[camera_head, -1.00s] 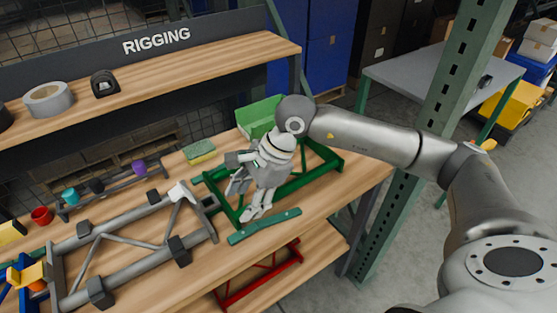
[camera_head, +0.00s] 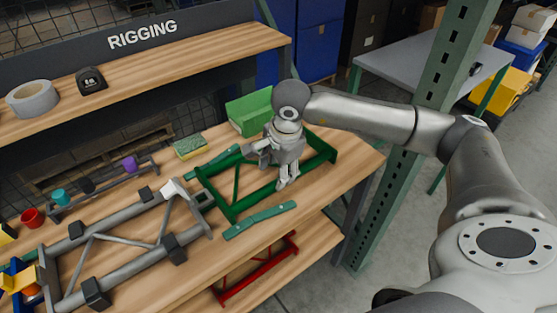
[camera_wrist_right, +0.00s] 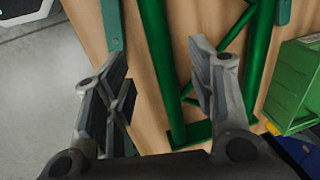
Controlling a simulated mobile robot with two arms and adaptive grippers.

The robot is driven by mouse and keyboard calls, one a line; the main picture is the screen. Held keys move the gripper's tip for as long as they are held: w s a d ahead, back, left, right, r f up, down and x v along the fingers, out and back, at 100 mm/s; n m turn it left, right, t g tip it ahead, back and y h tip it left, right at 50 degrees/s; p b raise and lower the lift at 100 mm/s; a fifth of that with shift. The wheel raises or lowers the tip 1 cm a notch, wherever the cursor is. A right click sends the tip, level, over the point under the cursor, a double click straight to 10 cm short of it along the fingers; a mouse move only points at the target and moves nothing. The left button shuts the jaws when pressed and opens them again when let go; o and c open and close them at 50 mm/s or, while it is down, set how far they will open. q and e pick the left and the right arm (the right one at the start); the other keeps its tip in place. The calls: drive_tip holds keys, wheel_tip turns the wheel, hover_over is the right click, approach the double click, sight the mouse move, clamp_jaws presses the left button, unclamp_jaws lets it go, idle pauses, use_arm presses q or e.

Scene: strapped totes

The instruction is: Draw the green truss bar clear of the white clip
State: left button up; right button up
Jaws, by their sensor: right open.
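The green truss bar (camera_head: 235,211) lies on the wooden bench as a welded frame of dark green tubes. Its left end is beside the white clip (camera_head: 171,187), which sits at the right end of a grey truss; I cannot tell whether they touch. My right gripper (camera_head: 287,184) points down over the right part of the green frame. In the right wrist view its fingers (camera_wrist_right: 160,85) are open and empty, with a green tube (camera_wrist_right: 161,60) showing between them. The clip is out of that view. My left gripper is not in view.
A teal flat strip (camera_head: 260,220) lies in front of the green frame. A green bin (camera_head: 250,112) and a sponge (camera_head: 190,146) stand behind it. The grey truss (camera_head: 125,240) fills the bench's left. A green upright post (camera_head: 405,180) stands right of the bench.

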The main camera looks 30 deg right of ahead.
sight(274, 184)
drive_tip(key=f, duration=0.2)
drive_tip(key=w+f, duration=0.1)
drive_tip(key=f, duration=0.4)
drive_tip(key=shift+w+a+f+p, duration=0.1)
drive_tip(key=shift+w+p, duration=0.15)
drive_tip(key=shift+p, duration=0.1)
clamp_jaws()
